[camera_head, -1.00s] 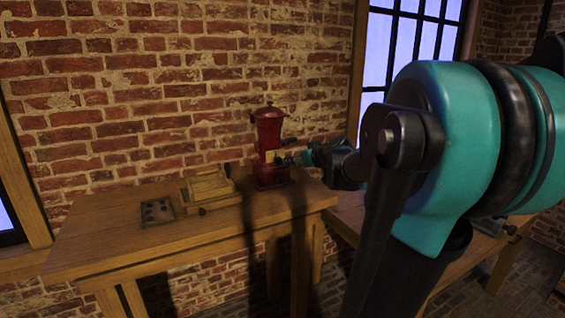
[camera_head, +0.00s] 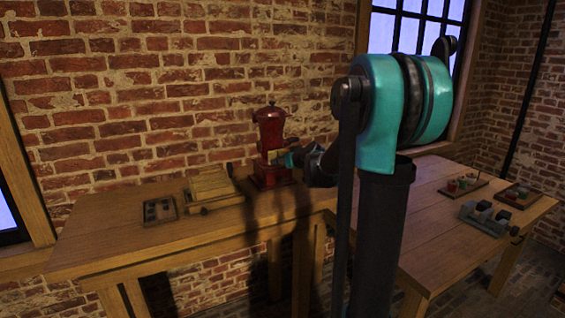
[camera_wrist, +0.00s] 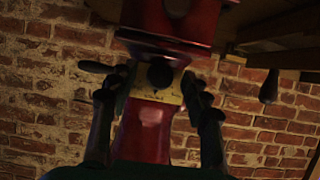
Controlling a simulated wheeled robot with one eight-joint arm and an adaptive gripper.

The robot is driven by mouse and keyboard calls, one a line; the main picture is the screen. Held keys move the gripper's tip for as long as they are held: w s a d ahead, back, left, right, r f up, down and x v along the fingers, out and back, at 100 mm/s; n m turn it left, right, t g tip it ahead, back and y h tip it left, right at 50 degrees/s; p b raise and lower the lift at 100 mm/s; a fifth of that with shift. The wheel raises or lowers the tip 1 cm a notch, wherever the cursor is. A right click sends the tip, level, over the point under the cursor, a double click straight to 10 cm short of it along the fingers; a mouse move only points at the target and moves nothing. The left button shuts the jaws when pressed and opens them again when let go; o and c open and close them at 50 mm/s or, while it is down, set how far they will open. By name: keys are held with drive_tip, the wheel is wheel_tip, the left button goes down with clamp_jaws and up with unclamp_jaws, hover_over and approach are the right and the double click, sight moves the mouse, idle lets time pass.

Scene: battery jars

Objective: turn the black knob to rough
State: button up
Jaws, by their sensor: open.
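The black knob (camera_wrist: 160,72) is a dark round shape in the wrist view, in front of a yellowish plate (camera_wrist: 172,96) on the red machine (camera_wrist: 146,130). The view is upside down. My gripper (camera_wrist: 157,82) is open, with one dark finger on each side of the knob. Whether either finger touches it, I cannot tell. The plate's markings are too dark to read. In the head view the red machine (camera_head: 271,130) stands upright on the wooden table, with my gripper (camera_head: 284,159) at its right side. The knob is hidden there.
Left of the machine, a wooden box (camera_head: 208,187) and a dark tray (camera_head: 160,210) lie on the left table (camera_head: 120,240). The right table (camera_head: 430,220) bears a grey device (camera_head: 487,217) and small trays. A brick wall stands close behind the machine.

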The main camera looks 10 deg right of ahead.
drive_tip(key=shift+w, duration=0.15)
clamp_jaws()
idle(0.4)
drive_tip(key=m+y, duration=0.1)
drive_tip(key=m, duration=0.1)
drive_tip(key=m+y, duration=0.1)
drive_tip(key=m, duration=0.1)
drive_tip(key=shift+d+f+g+y, duration=0.1)
drive_tip(key=shift+d+g+y, duration=0.1)
drive_tip(key=shift+g+y, duration=0.15)
drive_tip(key=m+y, duration=0.3)
drive_tip(key=m, duration=0.1)
drive_tip(key=shift+w+f, duration=0.1)
drive_tip(key=shift+m, duration=0.3)
idle(0.5)
